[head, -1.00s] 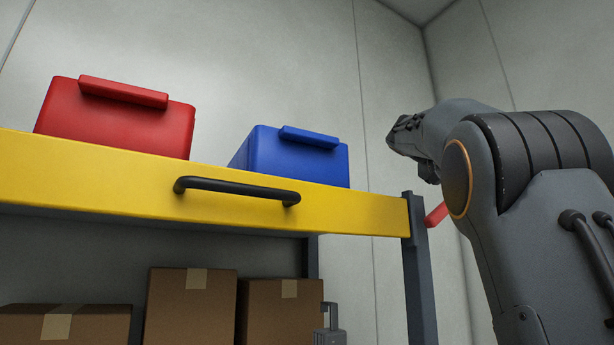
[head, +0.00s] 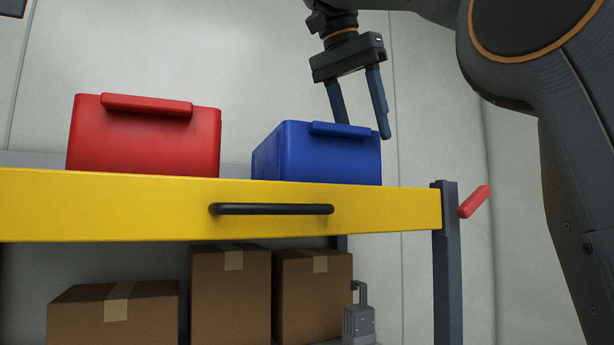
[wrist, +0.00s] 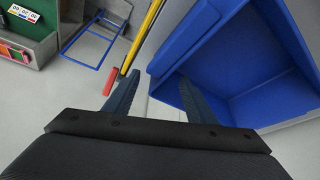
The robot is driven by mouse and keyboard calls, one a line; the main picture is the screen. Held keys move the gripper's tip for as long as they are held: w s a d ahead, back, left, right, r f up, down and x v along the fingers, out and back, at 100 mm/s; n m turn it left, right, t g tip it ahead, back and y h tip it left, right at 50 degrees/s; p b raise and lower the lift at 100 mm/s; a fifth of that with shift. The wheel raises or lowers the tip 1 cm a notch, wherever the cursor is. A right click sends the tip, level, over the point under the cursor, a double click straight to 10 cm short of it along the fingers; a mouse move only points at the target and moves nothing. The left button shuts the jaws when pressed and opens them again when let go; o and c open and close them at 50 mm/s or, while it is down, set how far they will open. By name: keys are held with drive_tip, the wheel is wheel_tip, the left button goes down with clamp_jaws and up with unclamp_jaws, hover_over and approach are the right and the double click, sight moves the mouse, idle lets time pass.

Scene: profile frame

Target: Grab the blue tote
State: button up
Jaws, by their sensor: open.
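The blue tote (head: 310,155) sits on the yellow-edged shelf, right of the red tote, with a raised lip along its front rim. In the wrist view the blue tote (wrist: 270,60) is open-topped and looks empty. My gripper (head: 362,130) points down at the tote's right end, open and empty. In the head view, the left finger's tip is hidden behind the tote and the right finger is by its right end. In the wrist view my gripper (wrist: 158,76) has its right finger over the tote's opening and its left finger outside, over the floor. Contact cannot be told.
The red tote (head: 145,140) stands on the shelf to the left. The yellow shelf beam (head: 120,205) carries a black handle (head: 272,209). A grey post (head: 447,270) with a red lever (head: 475,201) stands at the shelf's right end. Cardboard boxes (head: 230,300) are below.

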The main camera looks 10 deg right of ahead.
sight(372, 158)
drive_tip(key=shift+p+x, duration=0.5)
drive_tip(key=shift+x, duration=2.65)
drive_tip(key=shift+d+r, duration=0.1)
drive_tip(key=shift+d, duration=0.05)
drive_tip(key=shift+c, duration=0.5)
